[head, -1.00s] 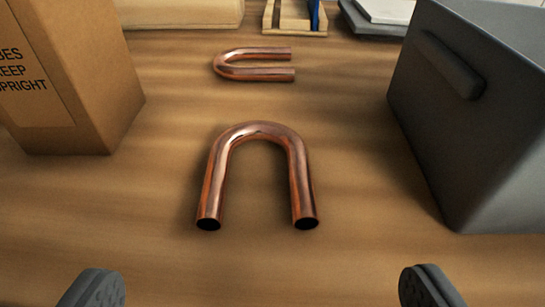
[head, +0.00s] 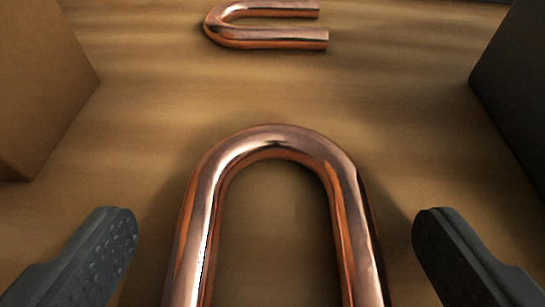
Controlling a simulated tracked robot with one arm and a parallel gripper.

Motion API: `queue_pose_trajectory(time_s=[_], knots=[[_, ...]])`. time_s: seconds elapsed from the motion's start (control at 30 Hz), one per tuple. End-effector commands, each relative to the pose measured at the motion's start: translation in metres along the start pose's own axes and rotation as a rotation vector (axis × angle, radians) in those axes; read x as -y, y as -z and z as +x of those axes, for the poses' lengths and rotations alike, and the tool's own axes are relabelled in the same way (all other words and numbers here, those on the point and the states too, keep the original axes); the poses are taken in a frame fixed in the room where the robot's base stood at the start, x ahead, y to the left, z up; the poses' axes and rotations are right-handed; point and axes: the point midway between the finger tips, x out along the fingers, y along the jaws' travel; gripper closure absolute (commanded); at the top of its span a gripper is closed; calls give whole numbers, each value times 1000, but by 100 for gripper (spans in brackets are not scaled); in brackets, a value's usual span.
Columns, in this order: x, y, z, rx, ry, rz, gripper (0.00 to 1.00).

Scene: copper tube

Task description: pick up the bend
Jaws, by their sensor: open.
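A copper U-bend (head: 275,140) lies flat on the wooden table in the head view, its curve away from me and its legs running towards me past the bottom edge, so the leg ends are hidden. A second, smaller-looking copper bend (head: 265,38) lies behind it, with its curve to the left and its open ends to the right. My gripper (head: 275,225) is open and empty, with one dark finger to the left and one to the right of the nearer bend. A gap shows between each finger and the copper.
A cardboard box (head: 40,85) stands at the left edge and a dark grey box (head: 515,100) at the right edge. The wooden table (head: 400,125) is clear between the two bends and between the boxes.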

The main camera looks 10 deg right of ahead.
Motion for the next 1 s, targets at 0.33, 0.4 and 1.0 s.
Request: queue_pose_trajectory(time_s=[0.33, 0.4, 1.0], knots=[[-1, 1, 2, 0, -1, 0, 34], [-1, 1, 2, 0, -1, 0, 54], [-2, 15, -4, -3, -3, 1, 59]])
